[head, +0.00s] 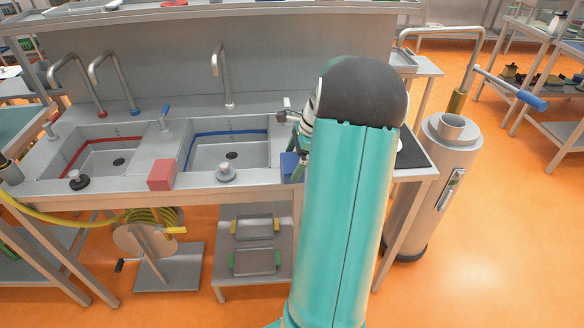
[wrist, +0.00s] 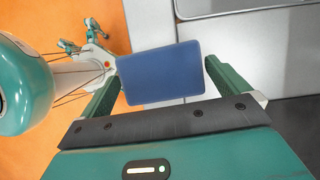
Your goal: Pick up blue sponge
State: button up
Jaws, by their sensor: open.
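The blue sponge (head: 289,167) is a block at the front edge of the sink counter, right of the right basin. My arm partly covers it in the head view. In the wrist view the blue sponge (wrist: 160,74) appears between the two green fingers of my gripper (wrist: 163,78). The fingers are spread, one on each side of the sponge. A gap shows on the right, and the left finger looks close to the sponge. I cannot tell whether it touches. In the head view my gripper is mostly hidden behind my arm.
A red sponge (head: 162,175) sits on the counter front between the left basin (head: 100,160) and right basin (head: 205,157). Tall faucets (head: 217,65) rise behind. A dark board lies to the right of my arm. A metal cylinder (head: 440,180) stands right of the counter.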

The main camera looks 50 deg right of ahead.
jog(key=shift+x, duration=0.85)
jog(key=c, duration=0.7)
jog(key=shift+r, duration=0.1)
jog(key=shift+r, duration=0.45)
notch_tip(320, 180, up, 2)
jog(key=shift+r, duration=0.1)
jog(key=s+a+r, duration=0.2)
jog(key=r, duration=0.1)
jog(key=s+a+r, duration=0.1)
jog(key=r, duration=0.1)
jog(key=shift+r, duration=0.15)
jog(key=s+a+r, duration=0.1)
jog(key=s+a, duration=0.1)
jog(key=s+a+r, duration=0.3)
jog(key=s+a, duration=0.2)
jog(key=shift+r, duration=0.25)
